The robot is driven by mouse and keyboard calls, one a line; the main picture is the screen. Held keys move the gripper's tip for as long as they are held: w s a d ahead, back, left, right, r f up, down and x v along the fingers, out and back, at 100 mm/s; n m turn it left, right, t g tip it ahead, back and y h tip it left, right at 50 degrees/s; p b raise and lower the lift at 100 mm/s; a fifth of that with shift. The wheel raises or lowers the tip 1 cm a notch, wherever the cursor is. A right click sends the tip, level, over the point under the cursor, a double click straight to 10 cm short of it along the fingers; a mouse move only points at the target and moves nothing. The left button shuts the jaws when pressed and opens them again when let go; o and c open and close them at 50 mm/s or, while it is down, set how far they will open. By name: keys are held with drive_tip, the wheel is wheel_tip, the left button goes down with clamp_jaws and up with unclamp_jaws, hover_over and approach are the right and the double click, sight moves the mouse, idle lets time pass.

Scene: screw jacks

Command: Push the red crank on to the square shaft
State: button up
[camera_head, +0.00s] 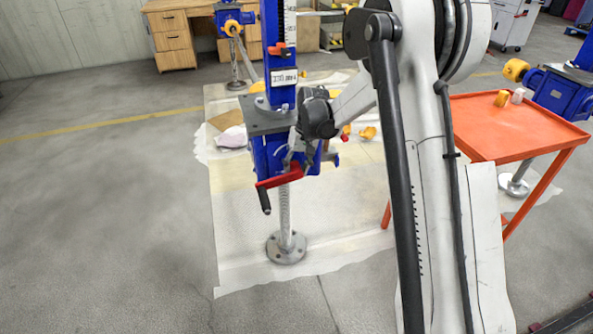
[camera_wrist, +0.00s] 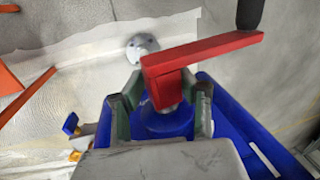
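The red crank (camera_head: 281,179) is at the front of the blue screw jack (camera_head: 270,160), its arm reaching left to a black handle (camera_head: 264,201) that hangs down. In the wrist view the crank (camera_wrist: 205,54) runs from between my fingertips to the upper right. My gripper (camera_wrist: 165,88) has one finger on each side of the crank's hub end and looks shut on it. A round metal piece, perhaps the shaft, shows just below the hub against the blue housing (camera_wrist: 165,122). How far the crank sits on the square shaft is hidden.
A threaded screw (camera_head: 284,210) runs down to a round floor flange (camera_head: 286,247). An orange table (camera_head: 505,122) stands at the right, with another blue jack (camera_head: 562,92) beyond it. A wooden desk (camera_head: 172,40) is at the back. The floor at left is clear.

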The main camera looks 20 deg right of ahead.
drive_tip(key=shift+o, duration=1.1)
drive_tip(key=v, duration=1.2)
